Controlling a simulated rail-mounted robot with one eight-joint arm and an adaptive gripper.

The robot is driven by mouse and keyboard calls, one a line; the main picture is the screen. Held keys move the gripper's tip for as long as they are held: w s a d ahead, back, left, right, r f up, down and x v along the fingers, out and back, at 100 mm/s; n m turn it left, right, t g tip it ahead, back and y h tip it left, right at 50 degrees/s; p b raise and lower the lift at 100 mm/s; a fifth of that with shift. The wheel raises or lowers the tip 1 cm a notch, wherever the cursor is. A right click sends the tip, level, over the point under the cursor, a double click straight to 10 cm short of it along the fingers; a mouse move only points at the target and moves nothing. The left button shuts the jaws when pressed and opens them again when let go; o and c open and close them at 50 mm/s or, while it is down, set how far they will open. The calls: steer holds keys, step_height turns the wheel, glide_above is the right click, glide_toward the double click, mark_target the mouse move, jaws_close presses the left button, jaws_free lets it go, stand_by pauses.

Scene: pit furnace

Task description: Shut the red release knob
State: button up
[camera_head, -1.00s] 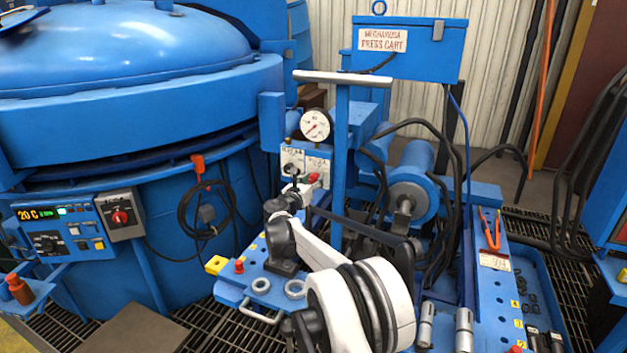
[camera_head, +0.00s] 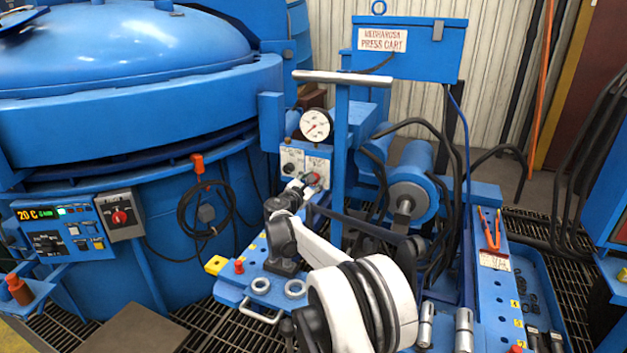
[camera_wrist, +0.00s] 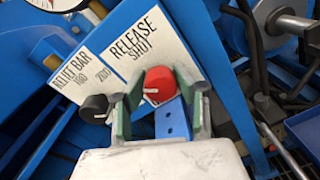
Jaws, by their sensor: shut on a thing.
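The red release knob (camera_wrist: 160,84) sits on the white panel label reading RELEASE SHUT (camera_wrist: 135,45). In the wrist view my gripper (camera_wrist: 160,92) has one finger on each side of the knob and is shut on it. A white pointer mark shows on the knob's lower left. In the head view the knob (camera_head: 314,178) is small and partly covered by my gripper (camera_head: 308,181), which reaches the panel from below.
A black knob (camera_wrist: 95,106) by the RELIEF BAR label stands just left of my gripper. A pressure gauge (camera_head: 316,125) is above the panel. A blue post with a T-handle (camera_head: 342,78) rises close on the right. Black hoses (camera_head: 440,150) hang farther right.

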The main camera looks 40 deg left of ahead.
steer(key=m, duration=0.5)
steer(key=shift+m, duration=0.3)
steer(key=m, duration=0.4)
steer(key=shift+m+y, duration=0.3)
steer(key=shift+m, duration=0.1)
steer(key=shift+f, duration=0.1)
steer(key=o, duration=1.2)
steer(key=shift+s, duration=0.1)
steer(key=v, duration=1.2)
steer(key=shift+r, duration=0.25)
steer(key=shift+d, duration=0.15)
